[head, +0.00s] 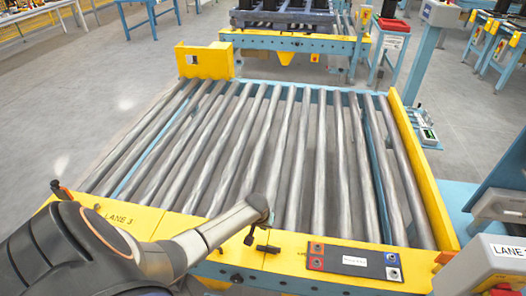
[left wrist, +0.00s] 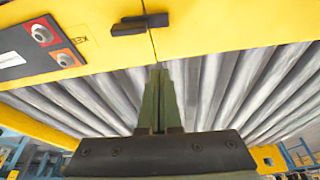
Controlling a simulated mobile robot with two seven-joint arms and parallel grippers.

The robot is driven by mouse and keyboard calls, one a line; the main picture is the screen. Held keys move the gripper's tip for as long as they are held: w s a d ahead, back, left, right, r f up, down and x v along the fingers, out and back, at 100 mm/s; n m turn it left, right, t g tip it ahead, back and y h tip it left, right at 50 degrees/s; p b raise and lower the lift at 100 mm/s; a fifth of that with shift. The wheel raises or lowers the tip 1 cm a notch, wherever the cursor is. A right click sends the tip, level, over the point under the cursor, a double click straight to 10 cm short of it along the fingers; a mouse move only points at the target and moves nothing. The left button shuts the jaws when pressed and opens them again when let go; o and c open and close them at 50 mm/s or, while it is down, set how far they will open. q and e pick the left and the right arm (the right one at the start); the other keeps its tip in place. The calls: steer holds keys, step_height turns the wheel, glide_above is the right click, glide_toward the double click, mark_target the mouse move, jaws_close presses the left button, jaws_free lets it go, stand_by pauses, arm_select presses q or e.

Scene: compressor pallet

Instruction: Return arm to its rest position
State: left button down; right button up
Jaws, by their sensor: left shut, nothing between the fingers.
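My left arm (head: 215,228) comes in from the lower left over the yellow front edge of the roller conveyor. My left gripper (head: 249,237) is small and dark in the head view, above that edge. In the left wrist view its two greenish fingers (left wrist: 158,72) are together with nothing between them. A small black part (head: 268,249) on the yellow edge is close by the fingertips in the head view; it also shows in the left wrist view (left wrist: 140,24). I cannot tell whether they touch. My right gripper is not in view.
The conveyor's metal rollers (head: 290,150) are empty. A dark panel with buttons (head: 354,260) is on the front edge. A yellow rail (head: 418,165) bounds the right side. A grey box (head: 486,265) stands at the lower right. Floor is clear at the left.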

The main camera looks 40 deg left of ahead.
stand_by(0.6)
arm_select(q)
steer(key=s+d+f+m+t+h, duration=0.1)
steer(key=s+d+f+m, duration=0.15)
steer(key=s+d, duration=0.4)
steer(key=s+d+r+m+t+h, duration=0.1)
steer(key=s+d+r+m+t, duration=0.1)
steer(key=s+d+r, duration=0.2)
steer(key=s+d+r+m+t+h, duration=0.2)
steer(key=s+d+r, duration=0.3)
steer(key=d, duration=0.6)
steer(key=shift+s+d+r+m+t+p, duration=0.2)
steer(key=shift+s+m+t+p, duration=0.3)
steer(key=shift+s, duration=0.6)
